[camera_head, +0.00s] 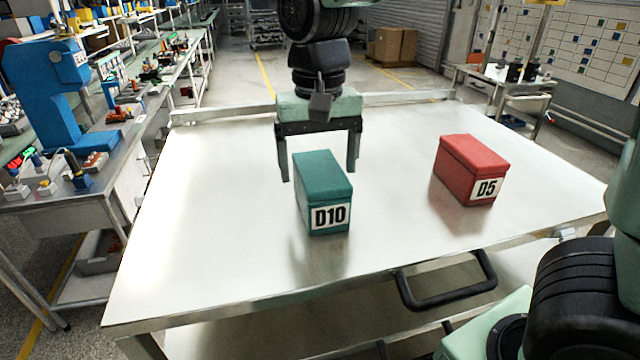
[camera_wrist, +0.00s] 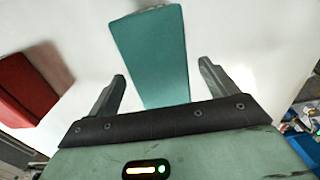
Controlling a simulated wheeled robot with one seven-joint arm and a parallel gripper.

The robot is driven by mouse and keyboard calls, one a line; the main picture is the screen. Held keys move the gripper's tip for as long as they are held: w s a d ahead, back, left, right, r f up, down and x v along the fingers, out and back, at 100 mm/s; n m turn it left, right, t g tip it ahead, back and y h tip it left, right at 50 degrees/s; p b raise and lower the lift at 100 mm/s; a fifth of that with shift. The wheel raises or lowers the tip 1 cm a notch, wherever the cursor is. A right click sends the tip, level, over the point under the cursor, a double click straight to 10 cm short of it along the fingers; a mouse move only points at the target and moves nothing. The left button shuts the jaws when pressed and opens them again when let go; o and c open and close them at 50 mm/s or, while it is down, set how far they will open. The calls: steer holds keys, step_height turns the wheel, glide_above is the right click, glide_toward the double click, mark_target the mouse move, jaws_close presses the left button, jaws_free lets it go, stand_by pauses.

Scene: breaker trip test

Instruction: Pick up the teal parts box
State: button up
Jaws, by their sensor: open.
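The teal parts box (camera_head: 322,190), labelled D10, stands upright on the metal table near its middle. My gripper (camera_head: 318,174) is open and empty, pointing down just behind and above the teal box in the head view. In the wrist view the teal box (camera_wrist: 152,52) lies ahead of the fingers, its near end reaching between them. My gripper (camera_wrist: 161,84) has its two fingers wide apart there, one on each side of the box's line. I cannot tell the exact height gap, and no contact shows.
A red box (camera_head: 468,168), labelled D5, stands on the table to the right, apart from the teal box. It shows at the left of the wrist view (camera_wrist: 22,88). The table (camera_head: 200,250) is otherwise clear. A black handle (camera_head: 447,298) sticks out from its front edge.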

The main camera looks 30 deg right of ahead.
steer(key=shift+s+f+p, duration=0.15)
steer(key=shift+f+p, duration=0.1)
steer(key=shift+f, duration=0.75)
steer(key=shift+s+f+p, duration=0.15)
steer(key=shift+f+p, duration=0.1)
steer(key=shift+f, duration=0.7)
steer(key=c, duration=1.3)
steer(key=shift+o, duration=0.2)
